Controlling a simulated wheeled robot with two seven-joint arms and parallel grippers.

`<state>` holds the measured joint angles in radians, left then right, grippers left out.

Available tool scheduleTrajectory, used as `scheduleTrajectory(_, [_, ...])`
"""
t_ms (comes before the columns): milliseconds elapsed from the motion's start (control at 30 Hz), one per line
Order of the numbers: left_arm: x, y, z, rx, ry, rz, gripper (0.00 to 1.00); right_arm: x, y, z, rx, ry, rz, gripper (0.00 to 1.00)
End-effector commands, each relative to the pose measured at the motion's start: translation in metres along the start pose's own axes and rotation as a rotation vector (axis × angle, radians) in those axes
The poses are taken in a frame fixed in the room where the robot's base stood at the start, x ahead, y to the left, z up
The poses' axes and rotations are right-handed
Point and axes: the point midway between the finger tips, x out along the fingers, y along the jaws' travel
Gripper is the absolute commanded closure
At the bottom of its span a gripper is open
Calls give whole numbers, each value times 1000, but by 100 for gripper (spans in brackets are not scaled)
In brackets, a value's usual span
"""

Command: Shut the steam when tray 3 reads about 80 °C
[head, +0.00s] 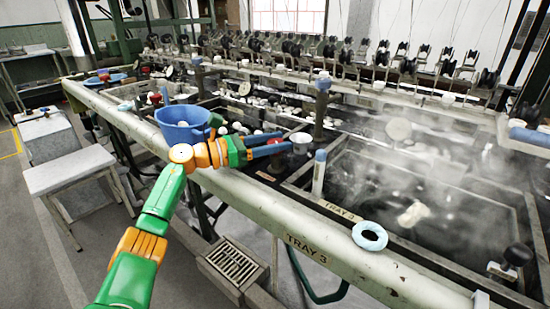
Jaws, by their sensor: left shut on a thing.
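The basin of tray 3 (470,235) is at the right, with steam rising over dark water and pale lumps. Its name shows on the front rail label (306,249). My left gripper (287,144) reaches in from the left, its two blue fingers pointing right. A white upright tube with a blue cap (319,172) stands at the basin's near left edge. No temperature figure is readable. My right gripper is not in view.
A blue bucket (181,122) sits on the rail behind my left forearm. A pale blue ring (369,236) lies on the rail near the tray label. A dark-knobbed fitting (516,256) stands at the lower right. A grey stool (70,168) is on the floor at left.

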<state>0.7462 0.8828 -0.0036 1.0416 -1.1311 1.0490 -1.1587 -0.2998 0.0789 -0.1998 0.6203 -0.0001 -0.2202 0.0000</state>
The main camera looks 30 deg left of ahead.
Motion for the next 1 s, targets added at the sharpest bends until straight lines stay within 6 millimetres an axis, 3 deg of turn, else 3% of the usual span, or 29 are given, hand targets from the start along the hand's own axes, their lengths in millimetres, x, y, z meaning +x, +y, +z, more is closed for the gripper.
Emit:
scheduleTrajectory(200, [0,0,-3,-1,3,-56,100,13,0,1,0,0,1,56])
scheduleTrajectory(700, [1,-1,-2,-1,6,-74,100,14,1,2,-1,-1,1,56])
scheduleTrajectory(733, [1,-1,-2,-1,6,-73,36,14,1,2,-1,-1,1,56])
scheduleTrajectory(800, [1,-1,-2,-1,5,-73,18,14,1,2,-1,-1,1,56])
scheduleTrajectory(833, [1,-1,-2,-1,5,-73,15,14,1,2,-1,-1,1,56])
scheduleTrajectory(1000, [1,-1,-1,0,4,-72,15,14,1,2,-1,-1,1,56])
